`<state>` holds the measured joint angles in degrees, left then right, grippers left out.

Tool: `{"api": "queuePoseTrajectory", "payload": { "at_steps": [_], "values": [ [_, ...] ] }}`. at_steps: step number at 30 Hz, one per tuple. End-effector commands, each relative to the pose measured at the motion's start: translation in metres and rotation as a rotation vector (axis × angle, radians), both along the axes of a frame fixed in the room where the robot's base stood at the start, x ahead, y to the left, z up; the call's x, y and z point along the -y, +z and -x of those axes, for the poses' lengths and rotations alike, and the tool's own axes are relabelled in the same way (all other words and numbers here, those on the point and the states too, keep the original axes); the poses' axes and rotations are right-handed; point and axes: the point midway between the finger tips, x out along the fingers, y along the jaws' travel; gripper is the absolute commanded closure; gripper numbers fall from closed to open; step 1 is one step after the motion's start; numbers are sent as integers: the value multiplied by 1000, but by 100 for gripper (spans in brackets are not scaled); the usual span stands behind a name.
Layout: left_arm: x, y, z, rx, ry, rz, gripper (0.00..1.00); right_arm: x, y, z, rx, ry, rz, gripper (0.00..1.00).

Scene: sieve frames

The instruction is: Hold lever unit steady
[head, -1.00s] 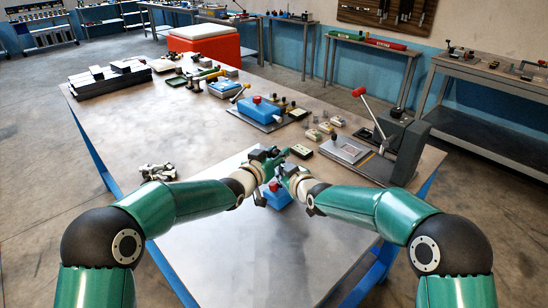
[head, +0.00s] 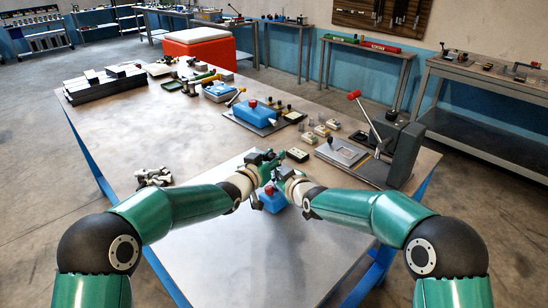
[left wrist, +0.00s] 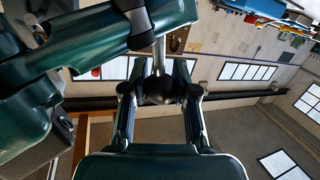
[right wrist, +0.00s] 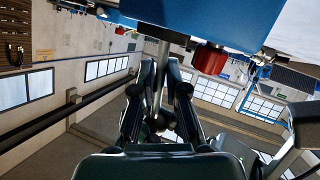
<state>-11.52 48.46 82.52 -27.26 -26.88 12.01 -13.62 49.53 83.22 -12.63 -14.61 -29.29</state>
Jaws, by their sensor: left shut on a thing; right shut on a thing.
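The lever unit, a blue block (head: 274,201) with a red knob (head: 269,190), stands on the grey plate at the table's near end, partly hidden by my grippers. My left gripper (head: 268,161) is above it; in the left wrist view its fingers are closed around a dark ball (left wrist: 160,90) on a metal rod (left wrist: 158,55). My right gripper (head: 284,176) is just below and to the right. In the right wrist view its fingers close on a metal rod (right wrist: 158,85), with the blue block (right wrist: 205,20) and red knob (right wrist: 208,60) close above.
A second blue unit (head: 255,116) sits farther back on its plate. At right stands a grey press (head: 402,150) with a red-tipped lever (head: 354,95). A small metal cluster (head: 153,177) lies to the left. Dark stacked plates (head: 104,86) lie at the far left. The near plate (head: 225,260) is bare in front.

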Motion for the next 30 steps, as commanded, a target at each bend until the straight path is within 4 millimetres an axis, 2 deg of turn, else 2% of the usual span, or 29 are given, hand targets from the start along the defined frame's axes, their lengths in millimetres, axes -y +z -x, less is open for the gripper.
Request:
{"api": "queuePoseTrajectory", "payload": {
  "at_steps": [1, 7, 8, 12, 30],
  "values": [
    [5, -1, 1, 1, -8, -2, 100, -10, -9, 6, -15, 23, 16, 100],
    [6, -1, 2, 2, -9, -2, 100, -10, -9, 6, -15, 23, 16, 100],
    [6, -1, 2, 2, -10, -2, 67, -10, -9, 6, -15, 23, 16, 100],
    [6, 0, 2, 2, -9, -2, 45, -9, -9, 6, -17, 21, 14, 100],
    [1, 1, 2, 2, -4, -1, 45, -4, -9, 4, -20, 10, 8, 100]
  ]
}}
